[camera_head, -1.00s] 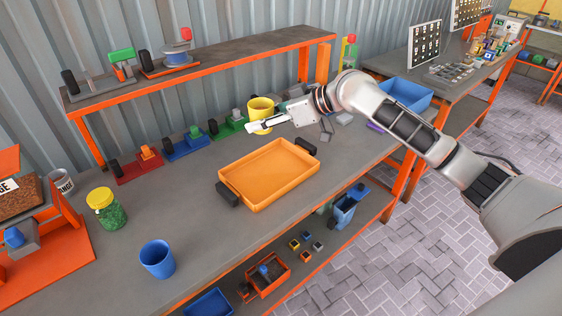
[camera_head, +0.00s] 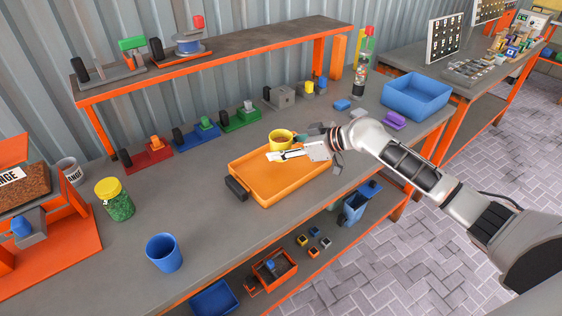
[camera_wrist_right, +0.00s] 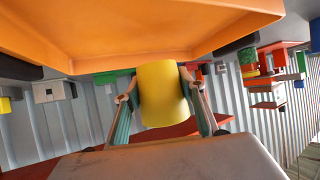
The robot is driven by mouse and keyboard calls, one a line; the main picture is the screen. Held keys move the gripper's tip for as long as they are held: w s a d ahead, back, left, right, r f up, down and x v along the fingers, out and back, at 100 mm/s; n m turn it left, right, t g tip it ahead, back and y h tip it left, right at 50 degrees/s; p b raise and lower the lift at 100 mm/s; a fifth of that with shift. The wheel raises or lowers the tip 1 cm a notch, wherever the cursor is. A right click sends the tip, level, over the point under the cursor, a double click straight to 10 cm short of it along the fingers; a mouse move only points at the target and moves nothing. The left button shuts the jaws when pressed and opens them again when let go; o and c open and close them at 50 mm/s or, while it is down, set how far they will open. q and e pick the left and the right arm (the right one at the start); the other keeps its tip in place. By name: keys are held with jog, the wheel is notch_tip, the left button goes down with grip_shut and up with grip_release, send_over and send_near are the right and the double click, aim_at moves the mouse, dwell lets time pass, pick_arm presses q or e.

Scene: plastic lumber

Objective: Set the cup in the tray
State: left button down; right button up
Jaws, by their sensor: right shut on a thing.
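The yellow cup (camera_head: 281,138) is over the far part of the orange tray (camera_head: 250,189), roughly upright. My right gripper (camera_head: 277,153) is shut on it. In the right wrist view the cup (camera_wrist_right: 162,95) sits between the two fingers (camera_wrist_right: 165,108), with the tray (camera_wrist_right: 130,30) along the top of the picture. Whether the cup's base touches the tray floor cannot be told, as the gripper hides its lower part. The visible tray floor is empty. My left gripper is not in view.
A blue cup (camera_head: 164,253) and a green jar with a yellow lid (camera_head: 115,200) stand to the left on the workbench. A blue bin (camera_head: 416,97) is at the right. A raised shelf (camera_head: 215,60) runs behind, with coloured blocks below it.

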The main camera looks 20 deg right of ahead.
aim_at(281, 168)
jog(key=shift+f, duration=2.45)
jog(key=shift+f, duration=0.15)
jog(key=o, duration=1.3)
jog(key=shift+c, duration=0.2)
jog(key=shift+r, duration=0.2)
jog(key=b+v, duration=0.1)
jog(key=v, duration=0.9)
jog(key=shift+s+d, duration=0.2)
jog(key=shift+d, duration=0.05)
jog(key=shift+s+d+r, duration=0.35)
jog(key=shift+d+r, duration=0.05)
